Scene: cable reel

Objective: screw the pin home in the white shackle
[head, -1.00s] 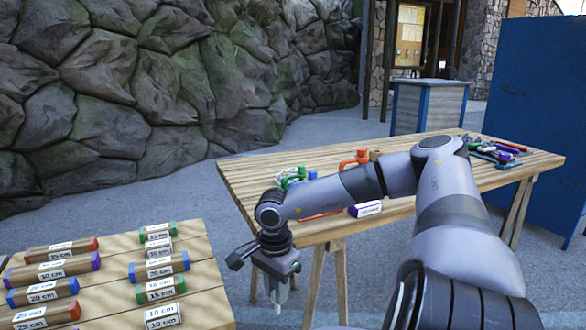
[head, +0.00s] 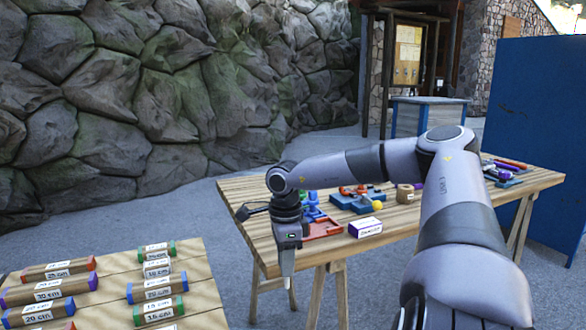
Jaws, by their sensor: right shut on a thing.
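My right gripper (head: 287,279) hangs pointing down in front of the near edge of the far wooden table (head: 428,209). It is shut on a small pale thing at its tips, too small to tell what. I cannot make out the white shackle or its pin; my right arm hides part of the table. Orange-red shackle-like pieces (head: 355,190) sit on a blue block (head: 350,205) on the table, beyond and to the right of the gripper. My left gripper is not in view.
A red tray (head: 322,229), blue pieces (head: 311,209), a white-and-purple box (head: 366,228), a yellow knob (head: 377,205) and a tan spool (head: 405,193) stand on the table. A second table (head: 205,283) at the left front holds several labelled bars. A blue panel (head: 545,120) stands right.

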